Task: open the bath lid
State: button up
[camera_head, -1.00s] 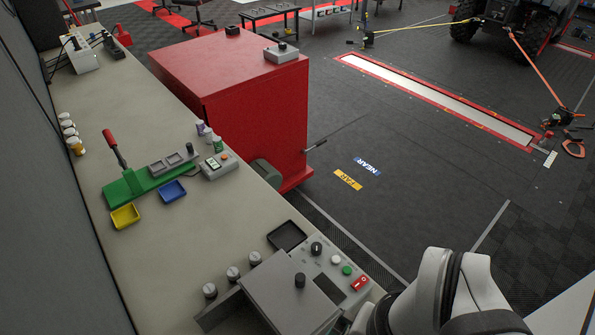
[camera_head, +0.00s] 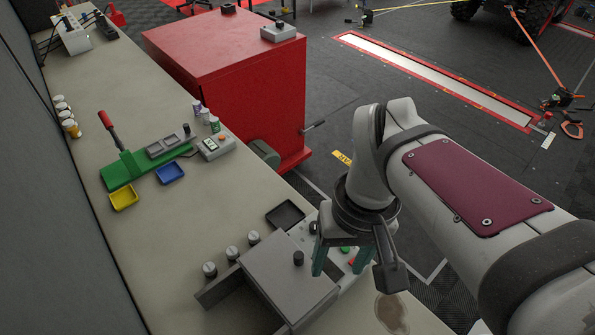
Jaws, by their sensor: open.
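The bath (camera_head: 213,293) is a grey metal box at the bottom centre of the head view. Its flat grey lid (camera_head: 285,282) lies level over it, with an upright black knob (camera_head: 298,258) near the lid's back right. A strip of the bath shows beyond the lid's left edge. My gripper (camera_head: 339,268) points down just right of the knob in the picture, with its dark green fingers apart and nothing visible between them. It hides part of the control panel behind it. The height of the fingertips over the lid is hard to tell.
A control panel with a green button (camera_head: 345,249) adjoins the bath's right side. A black tray (camera_head: 285,214) lies behind. Green press (camera_head: 135,168), yellow tray (camera_head: 124,198) and blue tray (camera_head: 170,172) stand farther back. The red cabinet (camera_head: 225,75) stands beside the bench.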

aim_at(298, 255)
jog(key=w+a+n+h, duration=0.1)
jog(key=w+a+n, duration=0.55)
jog(key=w, duration=0.25)
jog(key=shift+n, duration=0.45)
jog(key=f, duration=1.4)
jog(key=shift+s+d+f, duration=0.15)
jog(key=shift+d+f, duration=0.05)
jog(key=shift+f, duration=0.15)
jog(key=shift+c, duration=0.2)
grip_shut()
